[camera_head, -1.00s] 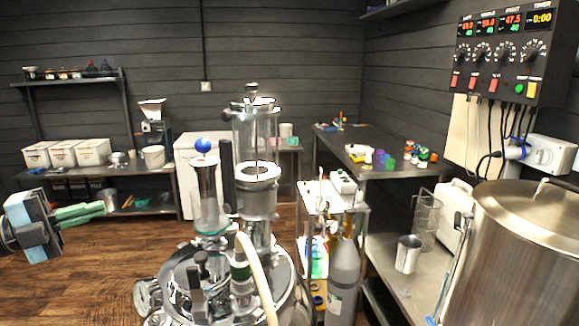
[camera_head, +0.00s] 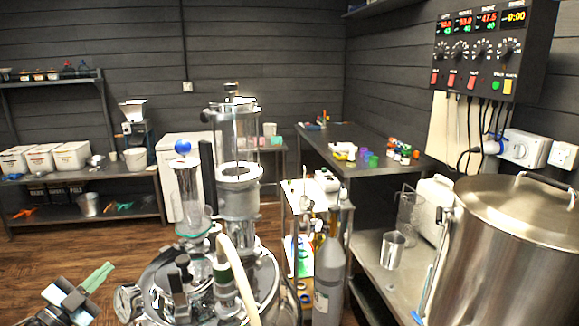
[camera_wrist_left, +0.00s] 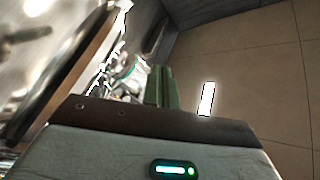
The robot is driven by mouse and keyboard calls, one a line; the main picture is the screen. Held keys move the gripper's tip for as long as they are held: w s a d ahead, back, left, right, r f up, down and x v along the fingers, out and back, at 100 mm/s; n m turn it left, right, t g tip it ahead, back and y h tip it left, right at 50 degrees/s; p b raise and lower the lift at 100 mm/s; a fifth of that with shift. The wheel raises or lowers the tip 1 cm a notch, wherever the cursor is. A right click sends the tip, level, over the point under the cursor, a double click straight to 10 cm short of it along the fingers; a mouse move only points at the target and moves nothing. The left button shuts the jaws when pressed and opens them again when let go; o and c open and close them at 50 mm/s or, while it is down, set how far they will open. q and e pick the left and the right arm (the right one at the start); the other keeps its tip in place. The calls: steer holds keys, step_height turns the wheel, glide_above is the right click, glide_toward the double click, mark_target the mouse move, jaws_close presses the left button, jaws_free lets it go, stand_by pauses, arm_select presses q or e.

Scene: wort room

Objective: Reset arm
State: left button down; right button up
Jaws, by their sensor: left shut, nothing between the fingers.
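My left gripper (camera_head: 98,276) is at the lower left of the head view, with its green fingers shut and empty, pointing up and to the right. It is apart from the steel vessel with glass columns (camera_head: 180,285) to its right. In the left wrist view the green fingers (camera_wrist_left: 161,87) stand together beyond the dark edge of the gripper body, with nothing held between them. My right gripper is in neither view.
A pressure gauge (camera_head: 128,300) juts from the vessel towards my left gripper. A large lidded steel kettle (camera_head: 505,250) stands at the right, below a control panel (camera_head: 482,50). The wooden floor (camera_head: 50,255) at the left is clear. A shelf with white bins (camera_head: 40,158) stands behind.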

arm_select(q)
steer(key=a+f+n+g+y, duration=0.5)
steer(key=a+f+n+y, duration=0.4)
steer(key=a+y, duration=0.3)
steer(key=s+d+f+g+h, duration=0.25)
steer(key=s+d+f, duration=0.55)
steer(key=d+f, duration=0.45)
steer(key=s+d+f+n+g+h, duration=0.1)
steer(key=s+d+f, duration=0.4)
steer(key=s, duration=0.4)
steer(key=s+d+f+g+h, duration=0.1)
steer(key=s+d+f, duration=0.2)
steer(key=s+d, duration=0.5)
steer(key=s+d+f+n+g+h, duration=0.15)
steer(key=s+d+f, duration=0.35)
steer(key=s, duration=0.5)
steer(key=s+d+r+p, duration=0.2)
steer(key=s+d+r, duration=0.2)
steer(key=s, duration=0.3)
steer(key=shift+d+r+h, duration=0.25)
steer(key=shift+d+h, duration=0.05)
steer(key=shift+d, duration=0.2)
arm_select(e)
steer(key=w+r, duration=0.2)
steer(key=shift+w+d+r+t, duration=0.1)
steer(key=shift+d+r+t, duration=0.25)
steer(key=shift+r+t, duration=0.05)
